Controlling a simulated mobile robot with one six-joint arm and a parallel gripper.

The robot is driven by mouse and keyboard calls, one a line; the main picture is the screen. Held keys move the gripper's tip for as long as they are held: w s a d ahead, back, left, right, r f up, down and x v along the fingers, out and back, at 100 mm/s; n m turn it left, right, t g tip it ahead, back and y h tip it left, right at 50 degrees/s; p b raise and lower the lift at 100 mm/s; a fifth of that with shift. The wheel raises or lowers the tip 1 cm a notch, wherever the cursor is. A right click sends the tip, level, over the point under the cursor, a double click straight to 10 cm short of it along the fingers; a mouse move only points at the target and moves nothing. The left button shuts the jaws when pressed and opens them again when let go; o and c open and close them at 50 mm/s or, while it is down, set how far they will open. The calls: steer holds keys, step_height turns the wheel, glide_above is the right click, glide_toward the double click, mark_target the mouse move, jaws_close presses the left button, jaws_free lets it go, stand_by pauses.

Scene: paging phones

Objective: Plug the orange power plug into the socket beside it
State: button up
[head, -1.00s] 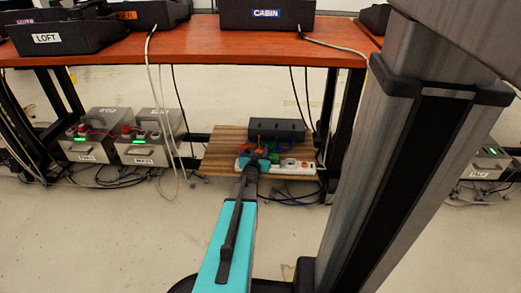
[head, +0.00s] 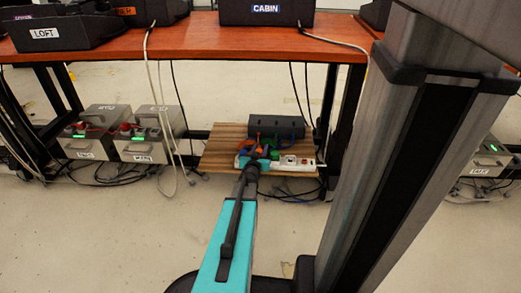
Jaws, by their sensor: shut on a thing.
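The orange power plug (head: 245,145) shows as a small orange patch at the tip of my arm, low under the table. My gripper (head: 252,153) is shut on it, at the left part of the white power strip (head: 299,162). The strip lies on a wooden board (head: 222,143) and has a green and a red spot on it. My arm and gripper cover the strip's left end and the socket there. I cannot tell whether the plug's pins are in a socket or above it.
A dark box (head: 277,126) stands on the board just behind the strip. Grey units (head: 142,145) with green lights stand left. Cables hang from the table (head: 220,38) and lie on the floor around the board. The floor in front is clear.

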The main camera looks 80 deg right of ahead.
steer(key=shift+f, duration=0.35)
stand_by(0.3)
steer(key=o, duration=1.2)
steer(key=shift+c, duration=0.2)
steer(key=shift+a, duration=0.1)
steer(key=shift+a+r+p, duration=0.25)
steer(key=shift+a+p, duration=0.05)
steer(key=shift+a, duration=0.5)
steer(key=w+a+r+p, duration=0.1)
steer(key=a+p, duration=0.3)
steer(key=a, duration=0.8)
steer(key=shift+r, duration=0.3)
steer(key=shift+d, duration=0.1)
